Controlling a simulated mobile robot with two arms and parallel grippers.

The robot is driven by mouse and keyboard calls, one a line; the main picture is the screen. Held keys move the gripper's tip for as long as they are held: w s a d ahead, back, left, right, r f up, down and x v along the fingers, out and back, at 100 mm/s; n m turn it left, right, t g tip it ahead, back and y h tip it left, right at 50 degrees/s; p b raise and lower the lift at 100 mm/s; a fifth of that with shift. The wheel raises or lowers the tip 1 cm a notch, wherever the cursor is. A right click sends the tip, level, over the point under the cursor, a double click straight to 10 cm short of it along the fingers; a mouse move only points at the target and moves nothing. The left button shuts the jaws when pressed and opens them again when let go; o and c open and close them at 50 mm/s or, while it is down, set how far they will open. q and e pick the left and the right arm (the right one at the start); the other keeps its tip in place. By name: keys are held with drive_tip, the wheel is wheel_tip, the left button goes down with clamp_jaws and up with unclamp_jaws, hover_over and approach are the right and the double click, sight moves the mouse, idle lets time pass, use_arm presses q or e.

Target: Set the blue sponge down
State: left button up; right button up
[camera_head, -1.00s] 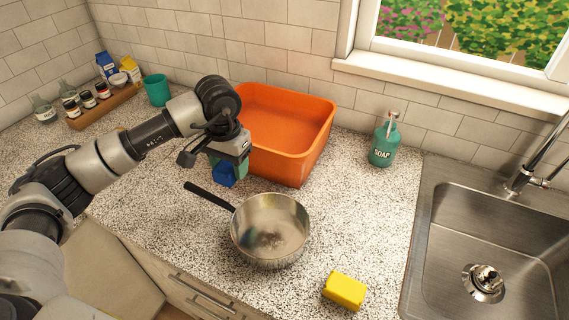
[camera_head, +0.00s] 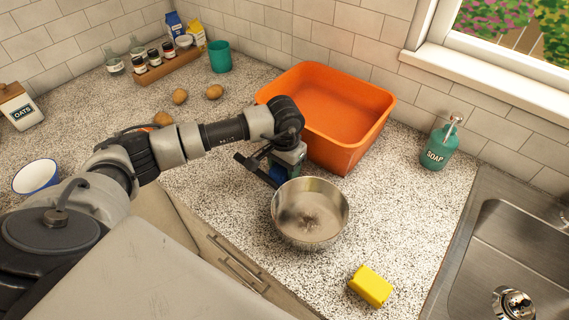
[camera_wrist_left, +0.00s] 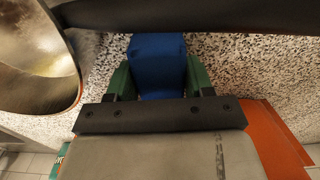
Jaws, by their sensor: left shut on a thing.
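The blue sponge (camera_wrist_left: 157,62) is between the two green fingers of my left gripper (camera_wrist_left: 158,80) in the left wrist view, gripped from both sides. In the head view my left gripper (camera_head: 286,170) points down between the orange tub and the steel pan, and the sponge (camera_head: 278,172) shows as a small dark blue patch, mostly hidden by the gripper. Speckled counter shows around the sponge in the wrist view. I cannot tell whether the sponge touches it. My right gripper is not in view.
The steel pan (camera_head: 310,222) is close in front; its black handle (camera_wrist_left: 190,14) crosses just beyond the sponge. The orange tub (camera_head: 345,140) stands behind. A yellow sponge-like block (camera_head: 370,286) and a soap bottle (camera_head: 440,146) are to the right.

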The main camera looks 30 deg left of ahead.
use_arm(q)
drive_tip(key=shift+f, duration=0.15)
drive_tip(key=o, duration=0.9)
